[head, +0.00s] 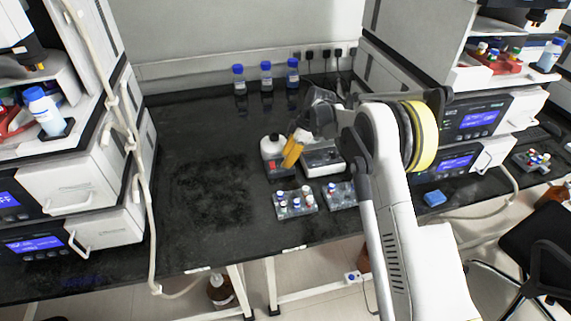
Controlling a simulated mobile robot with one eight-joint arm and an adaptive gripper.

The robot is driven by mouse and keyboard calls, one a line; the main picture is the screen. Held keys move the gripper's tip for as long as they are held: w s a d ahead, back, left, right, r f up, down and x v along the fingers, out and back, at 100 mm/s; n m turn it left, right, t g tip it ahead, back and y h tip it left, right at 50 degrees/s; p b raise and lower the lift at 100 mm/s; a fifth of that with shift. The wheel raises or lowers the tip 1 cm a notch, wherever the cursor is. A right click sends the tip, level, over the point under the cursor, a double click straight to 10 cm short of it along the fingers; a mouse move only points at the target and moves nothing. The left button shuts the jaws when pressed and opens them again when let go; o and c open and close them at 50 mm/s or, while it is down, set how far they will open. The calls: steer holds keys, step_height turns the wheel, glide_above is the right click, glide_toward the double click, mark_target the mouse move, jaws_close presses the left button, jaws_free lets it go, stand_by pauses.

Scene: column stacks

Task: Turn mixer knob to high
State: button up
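A low white device with a dark front (323,170) sits to the right, partly hidden by my gripper and arm.
Two grey racks of small vials, one on the left (296,205) and one on the right (340,195), stand in front. Several blue-capped bottles (266,76) line the back. Stacked instruments flank the bench left (95,180) and right (480,115). The left-middle of the black bench (200,160) is clear.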

steer(key=shift+x, duration=0.75)
jaws_close()
